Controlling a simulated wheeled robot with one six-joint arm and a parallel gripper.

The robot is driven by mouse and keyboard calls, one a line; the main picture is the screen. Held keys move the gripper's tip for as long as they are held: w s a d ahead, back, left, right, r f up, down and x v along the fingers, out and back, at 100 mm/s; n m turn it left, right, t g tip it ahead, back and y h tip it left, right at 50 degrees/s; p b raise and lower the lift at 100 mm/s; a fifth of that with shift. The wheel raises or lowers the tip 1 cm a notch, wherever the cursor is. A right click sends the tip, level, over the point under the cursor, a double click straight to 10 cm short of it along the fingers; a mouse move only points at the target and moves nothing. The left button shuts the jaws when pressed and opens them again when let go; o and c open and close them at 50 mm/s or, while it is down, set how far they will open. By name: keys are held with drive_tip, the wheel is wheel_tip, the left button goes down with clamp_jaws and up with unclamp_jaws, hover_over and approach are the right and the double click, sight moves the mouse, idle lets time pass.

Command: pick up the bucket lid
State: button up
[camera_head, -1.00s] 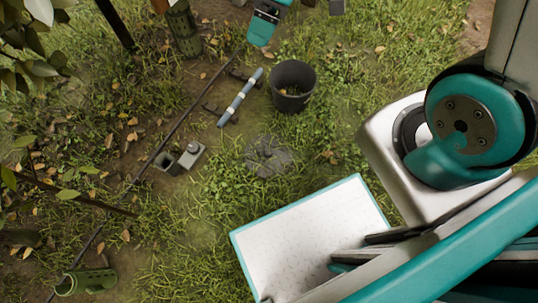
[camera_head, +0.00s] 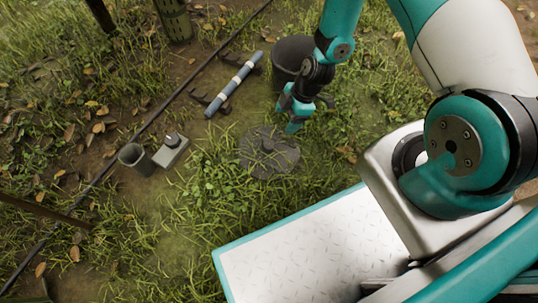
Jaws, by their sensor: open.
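The bucket lid (camera_head: 258,158) is a dark grey disc with a small knob, lying flat in the grass near the middle of the view. My gripper (camera_head: 289,116) is teal and black. It hangs above and slightly right of the lid's far edge, apart from it, open with nothing seen between its fingers. The dark bucket (camera_head: 291,52) stands upright behind my gripper, and my arm hides part of its right side.
A blue-and-white tube (camera_head: 233,86) lies on dark brackets left of the bucket. A grey box (camera_head: 171,150) and a dark cup (camera_head: 136,158) sit further left, beside a thin black hose (camera_head: 146,129). My white deck fills the lower right.

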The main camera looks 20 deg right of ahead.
drive_tip(key=b, duration=0.6)
approach(269, 144)
drive_tip(key=x, duration=0.5)
drive_tip(key=shift+s+a+f, duration=0.1)
drive_tip(key=shift+s+a, duration=0.05)
drive_tip(key=shift+s, duration=0.05)
drive_tip(key=b+x, duration=0.4)
drive_tip(key=shift+w+f, duration=0.1)
drive_tip(key=shift+f, duration=0.2)
drive_tip(key=shift+a+f+b, duration=0.1)
drive_tip(key=shift+f+b, duration=0.2)
drive_tip(key=shift+f, duration=0.05)
drive_tip(key=shift+r, duration=0.1)
drive_tip(key=c, duration=1.1)
